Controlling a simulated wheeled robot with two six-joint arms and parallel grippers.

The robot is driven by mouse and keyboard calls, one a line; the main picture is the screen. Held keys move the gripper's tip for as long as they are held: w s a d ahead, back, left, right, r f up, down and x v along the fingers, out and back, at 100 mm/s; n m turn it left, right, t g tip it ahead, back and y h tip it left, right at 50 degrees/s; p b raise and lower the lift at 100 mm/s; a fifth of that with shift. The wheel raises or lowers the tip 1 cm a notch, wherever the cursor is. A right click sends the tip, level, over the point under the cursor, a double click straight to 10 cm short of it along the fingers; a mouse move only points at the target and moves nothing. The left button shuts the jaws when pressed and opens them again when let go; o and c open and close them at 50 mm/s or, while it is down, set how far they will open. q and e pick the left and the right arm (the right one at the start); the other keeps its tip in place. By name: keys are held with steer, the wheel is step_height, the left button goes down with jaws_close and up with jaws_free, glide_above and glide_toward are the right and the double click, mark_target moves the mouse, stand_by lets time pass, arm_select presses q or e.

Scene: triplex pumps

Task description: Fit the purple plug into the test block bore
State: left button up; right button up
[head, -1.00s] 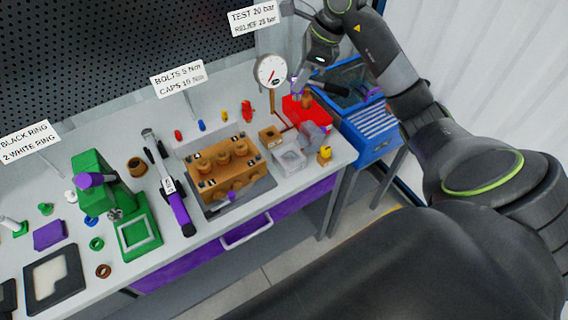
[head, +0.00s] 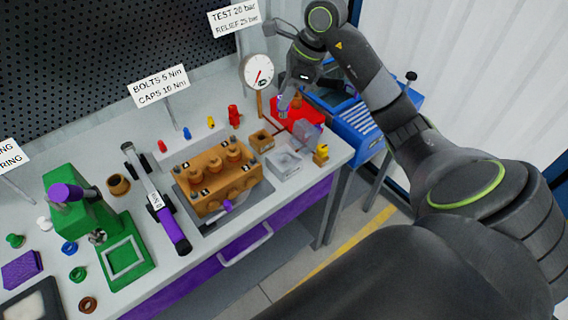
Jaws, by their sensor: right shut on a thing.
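The test block is a red block (head: 309,119) at the back right of the bench, beside the round pressure gauge (head: 258,72). My right gripper (head: 289,93) reaches in from above, pointing down at the left part of the block. It is shut on the purple plug (head: 283,102), of which only a small purple-grey bit shows between the fingers. The bore is hidden by the gripper, and I cannot tell whether the plug touches the block or is in it. My left gripper is not in view.
A brown pump body (head: 217,178) stands mid-bench, with a torque wrench (head: 169,222) left of it. A blue cart (head: 362,127) is to the right.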

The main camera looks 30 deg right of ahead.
mark_target(286, 115)
steer(key=shift+n, duration=0.5)
step_height(286, 115, down, 4)
steer(key=shift+w+d+f+b, duration=0.1)
steer(key=shift+f+b, duration=0.15)
steer(key=shift+b, duration=0.7)
step_height(286, 115, down, 3)
steer(key=n+g+p, duration=0.1)
steer(key=n, duration=0.1)
steer(key=n+g+p, duration=0.1)
steer(key=n, duration=0.1)
steer(key=shift+w+d+r+n+y+p, duration=0.1)
steer(key=shift+w+d+n+y+p, duration=0.05)
steer(key=shift+n+y+p, duration=0.2)
steer(key=shift+f+n+g+p, duration=0.25)
steer(key=shift+n+g+p, duration=0.05)
steer(key=shift+n+p, duration=0.4)
steer(key=shift+n, duration=0.35)
steer(key=shift+f+b, duration=1.5)
steer(key=shift+f, duration=3.75)
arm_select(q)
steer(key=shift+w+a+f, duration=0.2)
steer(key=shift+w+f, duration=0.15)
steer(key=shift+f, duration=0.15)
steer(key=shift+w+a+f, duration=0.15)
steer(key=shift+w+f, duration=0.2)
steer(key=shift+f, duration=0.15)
